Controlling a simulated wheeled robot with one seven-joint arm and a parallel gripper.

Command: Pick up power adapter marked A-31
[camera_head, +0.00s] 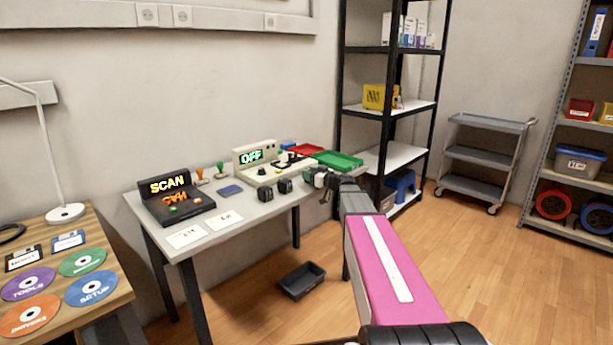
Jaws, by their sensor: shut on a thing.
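My gripper (326,184) is at the right front edge of the grey-white table (226,230), at the far end of my pink arm. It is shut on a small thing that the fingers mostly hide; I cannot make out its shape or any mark. Two small black blocks that look like power adapters, a left one (265,194) and a right one (285,186), sit at the table's front edge, left of my gripper and apart from it. No A-31 marking is readable on either.
A beige device (262,163) showing OFF stands behind the blocks. A scanner (172,200) and paper cards (187,237) are further left. Red (305,150) and green (338,160) trays lie behind my gripper. A dark bin (302,280) is on the floor. A black shelf (390,105) stands behind.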

